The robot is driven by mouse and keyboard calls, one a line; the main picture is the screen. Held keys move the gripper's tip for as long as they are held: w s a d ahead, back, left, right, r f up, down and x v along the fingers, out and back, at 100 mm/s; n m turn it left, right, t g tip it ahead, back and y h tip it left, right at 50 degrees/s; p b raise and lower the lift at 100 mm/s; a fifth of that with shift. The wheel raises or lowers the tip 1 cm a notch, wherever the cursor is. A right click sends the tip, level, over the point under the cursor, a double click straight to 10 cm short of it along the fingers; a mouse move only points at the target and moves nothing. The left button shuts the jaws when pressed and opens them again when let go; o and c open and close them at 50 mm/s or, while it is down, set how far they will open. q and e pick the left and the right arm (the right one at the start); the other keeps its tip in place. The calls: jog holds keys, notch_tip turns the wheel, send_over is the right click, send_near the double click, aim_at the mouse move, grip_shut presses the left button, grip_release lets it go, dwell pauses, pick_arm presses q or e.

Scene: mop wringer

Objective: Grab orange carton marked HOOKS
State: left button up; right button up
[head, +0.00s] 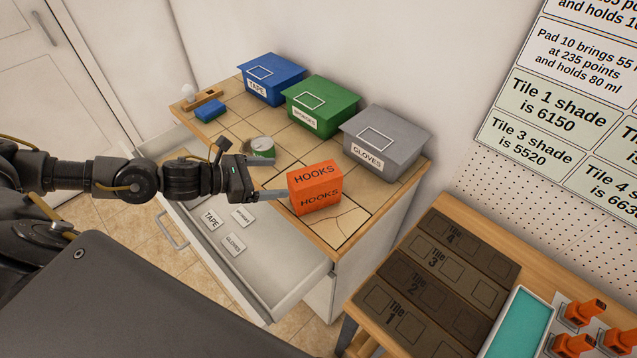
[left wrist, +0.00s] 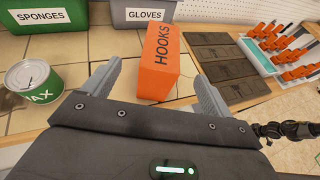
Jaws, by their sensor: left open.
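The orange carton marked HOOKS (head: 315,188) stands on the tiled cabinet top near its front right corner. My left gripper (head: 280,193) is at the carton's left side in the head view. In the left wrist view the carton (left wrist: 159,62) stands ahead, between the lines of the two spread fingers (left wrist: 155,85). The fingers are open, with nothing held between them. I cannot tell whether a finger touches the carton. My right gripper is not in view.
Blue TAPE (head: 272,79), green SPONGES (head: 319,105) and grey GLOVES (head: 384,140) bins line the back. A green tin (head: 261,149) stands left of the carton. An open drawer (head: 255,262) juts out below. A bench with dark tiles (head: 437,265) is at right.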

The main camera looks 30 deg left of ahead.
aim_at(305, 177)
pick_arm(q)
jog(key=p+x, duration=0.2)
jog(key=x, duration=0.3)
jog(key=shift+w+f, duration=0.1)
jog(key=shift+w, duration=0.05)
jog(key=shift+w+d+f, duration=0.1)
jog(key=d+p, duration=0.1)
jog(key=w+d+p, duration=0.1)
jog(key=p, duration=0.1)
jog(key=shift+w+d+f, duration=0.1)
jog(key=shift+w+d, duration=0.05)
jog(key=shift+w, duration=0.15)
jog(key=x, duration=0.1)
jog(key=p+x, duration=0.1)
jog(key=shift+w+f, duration=0.15)
jog(key=shift+f, duration=0.2)
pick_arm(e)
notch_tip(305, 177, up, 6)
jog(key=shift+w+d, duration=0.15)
